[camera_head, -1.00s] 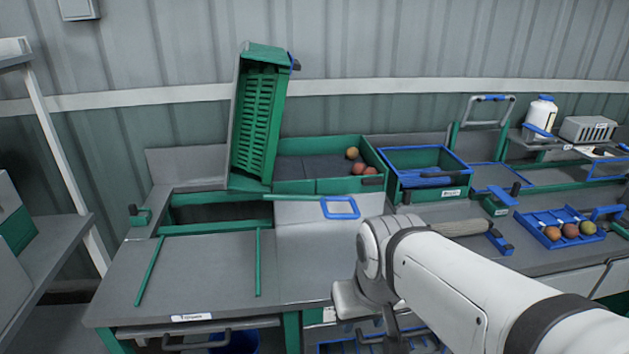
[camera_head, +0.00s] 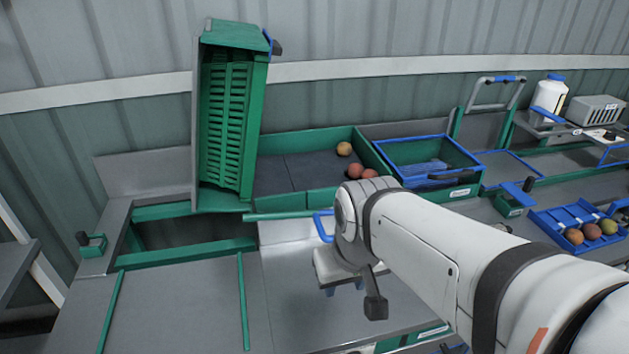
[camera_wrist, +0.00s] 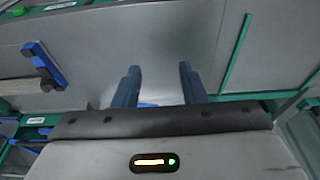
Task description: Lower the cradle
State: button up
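The cradle (camera_head: 228,125) is a green slatted crate-like frame. It stands tipped up on its side at the back left of the bench, above a dark opening. A blue and dark handle (camera_head: 273,43) shows at its upper right corner. In the wrist view, my gripper (camera_wrist: 160,78) has two blue fingers set wide apart with nothing between them. It hangs over the grey bench top, in front and to the right of the cradle and apart from it. In the head view my arm hides most of the gripper.
A green sorting tray (camera_head: 310,192) with several tomatoes lies right of the cradle. A blue-rimmed green bin (camera_head: 433,183) stands beside it. A blue tray (camera_head: 585,237) holds tomatoes at the right. The grey bench top (camera_head: 185,305) at front left is clear between green strips.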

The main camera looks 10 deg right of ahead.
jog(key=w+f+m+g+y+b, duration=0.1)
jog(key=w+f+m+y+b, duration=0.3)
jog(key=w+f+y+b, duration=0.5)
jog(key=w+d+t+y+b, duration=0.1)
jog(key=w+d+f+m+t+y+b, duration=0.1)
jog(key=w+d+b, duration=0.1)
jog(key=w+d+f+m+t+b, duration=0.1)
jog(key=b, duration=0.1)
jog(key=shift+w+d+y, duration=0.25)
jog(key=shift+d+y, duration=0.05)
jog(key=shift+y, duration=0.1)
jog(key=w+d+m+t+b, duration=0.1)
jog(key=d+t, duration=0.1)
jog(key=d, duration=0.2)
jog(key=w+d+m+t+b, duration=0.1)
jog(key=w+d+t, duration=0.1)
jog(key=d+t, duration=0.1)
jog(key=w+d+m+t+y+b, duration=0.1)
jog(key=w+d+t, duration=0.1)
jog(key=d, duration=0.3)
jog(key=shift+w+f+t, duration=0.1)
jog(key=shift+w+t, duration=0.05)
jog(key=shift+t, duration=0.35)
jog(key=shift+w, duration=0.2)
jog(key=x, duration=0.7)
jog(key=shift+w+a, duration=0.15)
grip_shut()
